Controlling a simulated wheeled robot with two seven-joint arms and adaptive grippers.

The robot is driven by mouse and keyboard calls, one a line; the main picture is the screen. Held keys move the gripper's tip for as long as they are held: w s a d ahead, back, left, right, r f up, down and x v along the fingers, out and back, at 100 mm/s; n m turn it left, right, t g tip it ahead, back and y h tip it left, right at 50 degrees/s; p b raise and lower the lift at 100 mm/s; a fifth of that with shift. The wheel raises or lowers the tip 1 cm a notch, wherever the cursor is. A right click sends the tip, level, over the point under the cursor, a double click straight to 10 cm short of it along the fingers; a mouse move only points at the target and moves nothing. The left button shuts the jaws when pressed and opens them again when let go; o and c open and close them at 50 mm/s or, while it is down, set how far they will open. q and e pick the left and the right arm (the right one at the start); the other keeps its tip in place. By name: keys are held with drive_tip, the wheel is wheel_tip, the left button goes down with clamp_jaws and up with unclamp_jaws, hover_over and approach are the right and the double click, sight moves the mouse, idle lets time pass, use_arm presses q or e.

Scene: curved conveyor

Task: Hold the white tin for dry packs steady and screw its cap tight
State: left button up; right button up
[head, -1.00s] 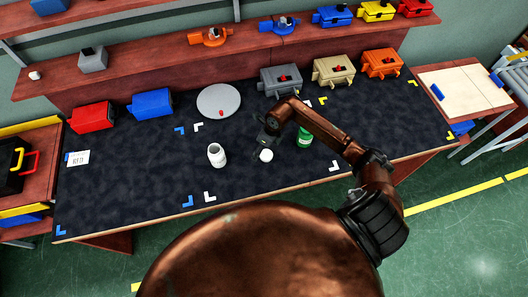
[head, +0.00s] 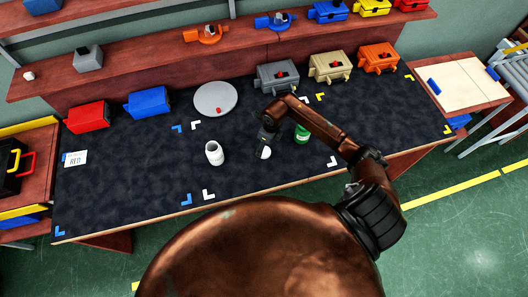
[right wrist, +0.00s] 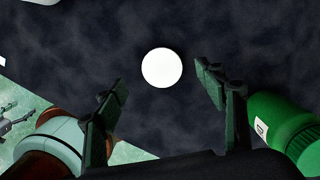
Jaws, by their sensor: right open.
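The white tin (head: 214,153) stands upright and open-topped on the dark mat, left of my right arm. The white cap (head: 265,153) lies on the mat to the right of the tin, partly covered by my right gripper (head: 267,141). In the right wrist view the cap (right wrist: 161,68) is a plain white disc, ahead of and between the two spread fingers of my right gripper (right wrist: 163,95). The gripper is open and empty, and does not visibly touch the cap. My left gripper is not in view.
A green bottle (head: 302,133) stands close to the right of my right gripper, and also shows in the right wrist view (right wrist: 285,125). A grey round plate (head: 215,98) lies behind the tin. Several coloured boxes line the back.

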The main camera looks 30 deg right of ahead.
sight(265, 151)
drive_tip(key=shift+w+f, duration=0.1)
drive_tip(key=shift+f, duration=2.55)
drive_tip(key=c, duration=0.8)
drive_tip(key=shift+o, duration=0.2)
